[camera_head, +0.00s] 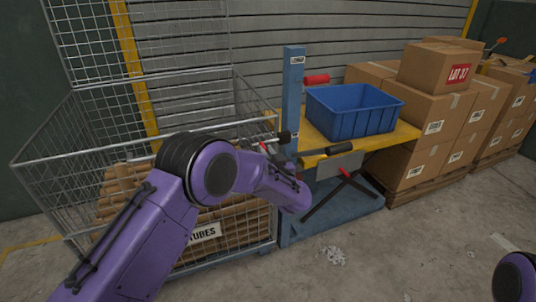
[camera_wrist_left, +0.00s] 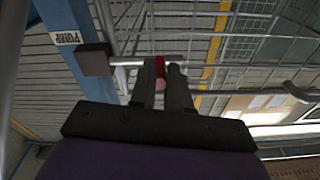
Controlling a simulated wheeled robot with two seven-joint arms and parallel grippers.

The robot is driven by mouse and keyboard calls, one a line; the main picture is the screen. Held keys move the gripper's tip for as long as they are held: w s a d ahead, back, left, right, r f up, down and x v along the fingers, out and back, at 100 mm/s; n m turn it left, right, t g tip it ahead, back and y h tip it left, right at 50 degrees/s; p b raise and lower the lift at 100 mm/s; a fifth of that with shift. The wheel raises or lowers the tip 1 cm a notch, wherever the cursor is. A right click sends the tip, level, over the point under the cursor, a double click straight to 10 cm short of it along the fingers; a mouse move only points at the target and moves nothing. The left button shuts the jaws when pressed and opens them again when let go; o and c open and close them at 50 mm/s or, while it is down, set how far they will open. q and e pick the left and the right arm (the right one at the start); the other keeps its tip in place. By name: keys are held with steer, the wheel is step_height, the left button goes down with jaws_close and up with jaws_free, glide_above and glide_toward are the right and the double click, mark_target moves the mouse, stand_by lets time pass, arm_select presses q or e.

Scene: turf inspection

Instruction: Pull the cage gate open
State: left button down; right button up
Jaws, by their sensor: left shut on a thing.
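The wire-mesh cage (camera_head: 40,150) stands at the left, with stacked brown cardboard tubes (camera_head: 118,180) inside. Its front mesh, which looks like the gate (camera_head: 262,218), carries a TUBES label and is partly hidden by my left arm. My left gripper (camera_head: 266,148) is at the top right corner of the cage front, beside a blue post. In the left wrist view its two dark fingers are shut on a small bar with a red part (camera_wrist_left: 160,68), next to a dark block (camera_wrist_left: 95,59). The fingers hide much of the bar. My right gripper is out of view.
The blue post (camera_head: 293,80) belongs to a yellow-topped lift table (camera_head: 405,133) with a blue bin (camera_head: 352,112) on it. Cardboard boxes (camera_head: 433,112) are stacked on pallets at the right. Crumpled scraps (camera_head: 334,255) lie on the otherwise clear floor in front.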

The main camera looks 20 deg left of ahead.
arm_select(q)
steer(key=shift+s+d+f, duration=0.1)
steer(key=shift+s+f, duration=0.05)
steer(key=shift+f, duration=0.2)
stand_by(0.3)
steer(key=c, duration=1.1)
jaws_free()
steer(key=shift+d, duration=0.1)
steer(key=shift+r, duration=0.1)
